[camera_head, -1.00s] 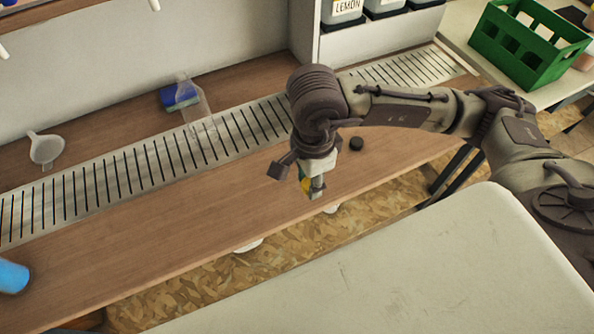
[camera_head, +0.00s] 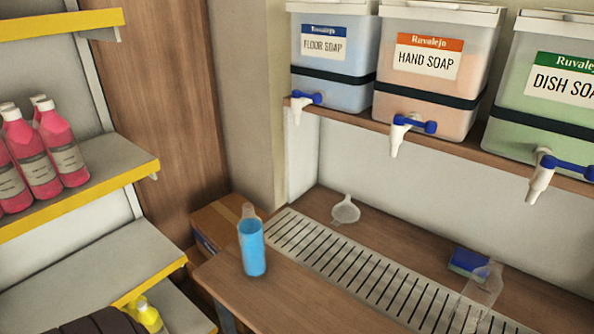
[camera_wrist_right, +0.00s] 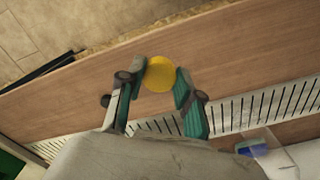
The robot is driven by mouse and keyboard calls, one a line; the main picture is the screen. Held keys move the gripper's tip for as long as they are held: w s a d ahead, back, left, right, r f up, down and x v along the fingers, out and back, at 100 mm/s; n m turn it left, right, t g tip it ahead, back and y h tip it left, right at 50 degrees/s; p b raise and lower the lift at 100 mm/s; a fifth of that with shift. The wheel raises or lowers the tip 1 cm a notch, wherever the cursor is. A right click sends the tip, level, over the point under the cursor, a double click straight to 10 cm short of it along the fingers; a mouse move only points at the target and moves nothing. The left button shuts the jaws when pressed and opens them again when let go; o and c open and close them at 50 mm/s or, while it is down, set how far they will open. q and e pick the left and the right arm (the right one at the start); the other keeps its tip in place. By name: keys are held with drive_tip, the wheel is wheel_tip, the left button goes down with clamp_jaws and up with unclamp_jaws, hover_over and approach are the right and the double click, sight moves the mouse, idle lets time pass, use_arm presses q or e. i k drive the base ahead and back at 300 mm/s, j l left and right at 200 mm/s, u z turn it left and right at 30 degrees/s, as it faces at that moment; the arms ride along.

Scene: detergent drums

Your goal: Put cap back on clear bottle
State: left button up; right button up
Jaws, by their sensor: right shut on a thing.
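My right gripper (camera_wrist_right: 158,85) is shut on a round yellow cap (camera_wrist_right: 159,74), held between the fingertips above the wooden counter. The clear bottle (camera_head: 484,284) is transparent and looks empty. It stands on the slotted metal grate at lower right in the head view, beside a blue box-like item (camera_head: 466,262). Part of what looks like this bottle shows at the lower right of the right wrist view (camera_wrist_right: 274,146). The right gripper is out of the head view. My left gripper is not visible.
A blue-filled bottle (camera_head: 252,248) stands at the counter's left end. A white funnel (camera_head: 345,211) lies behind the grate (camera_head: 345,267). Soap drums with taps (camera_head: 400,135) overhang the counter. Pink bottles (camera_head: 40,150) stand on a left shelf.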

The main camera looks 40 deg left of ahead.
sight(250, 228)
drive_tip(key=l+u, duration=0.1)
drive_tip(key=u, duration=0.35)
drive_tip(key=k+u, duration=0.1)
drive_tip(key=u, duration=0.35)
drive_tip(key=l+u, duration=0.1)
drive_tip(key=u, duration=0.35)
drive_tip(key=k+u, duration=0.1)
drive_tip(key=u, duration=0.35)
